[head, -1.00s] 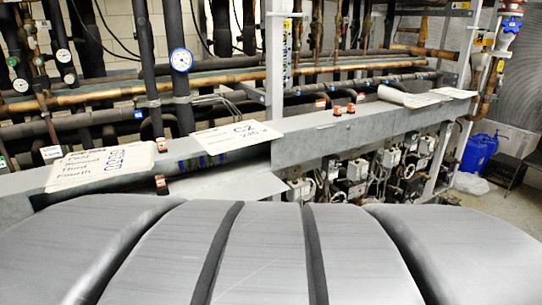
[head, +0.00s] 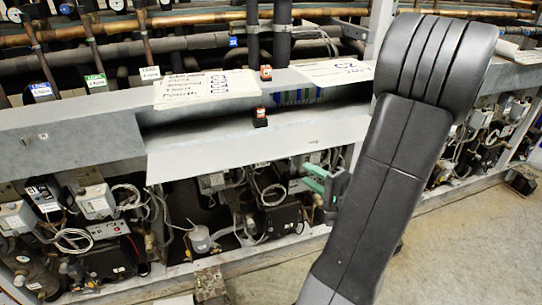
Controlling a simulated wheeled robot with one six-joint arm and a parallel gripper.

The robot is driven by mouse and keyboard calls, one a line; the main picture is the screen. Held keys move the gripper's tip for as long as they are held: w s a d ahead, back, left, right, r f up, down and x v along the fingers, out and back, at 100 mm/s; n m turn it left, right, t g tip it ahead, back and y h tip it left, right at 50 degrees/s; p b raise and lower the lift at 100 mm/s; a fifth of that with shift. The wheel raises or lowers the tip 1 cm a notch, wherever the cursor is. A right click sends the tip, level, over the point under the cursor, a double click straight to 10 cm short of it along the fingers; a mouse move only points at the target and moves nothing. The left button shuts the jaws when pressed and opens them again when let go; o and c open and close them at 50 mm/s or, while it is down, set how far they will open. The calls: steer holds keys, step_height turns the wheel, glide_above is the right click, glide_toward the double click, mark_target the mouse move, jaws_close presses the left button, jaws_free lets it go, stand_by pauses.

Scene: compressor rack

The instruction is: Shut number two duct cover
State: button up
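A long grey metal duct (head: 60,128) runs across the rack in the head view. One cover (head: 240,141) on its front stands open, tilted out and down below the slot. Blue and green wiring shows in the slot at its right end. A paper sheet marked C2 (head: 335,72) lies on top of the duct above that end. My gripper (head: 316,178) has green finger pads, seen a little apart with nothing between them. It is just below the cover's lower right edge. My arm hides the duct to the right; I cannot tell whether the gripper touches the cover.
A handwritten list sheet (head: 206,89) lies on the duct top. Small orange-topped clips (head: 260,117) sit by the slot. Compressor boxes, hoses and wiring (head: 97,201) fill the rack below. Pipes run behind. Open floor (head: 440,240) lies at the lower right.

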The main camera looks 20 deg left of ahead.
mark_target(281, 158)
steer(key=p+x, duration=0.3)
steer(key=x, duration=1)
steer(key=shift+w+a, duration=0.1)
steer(key=shift+a, duration=0.15)
steer(key=shift+c, duration=0.4)
jaws_close()
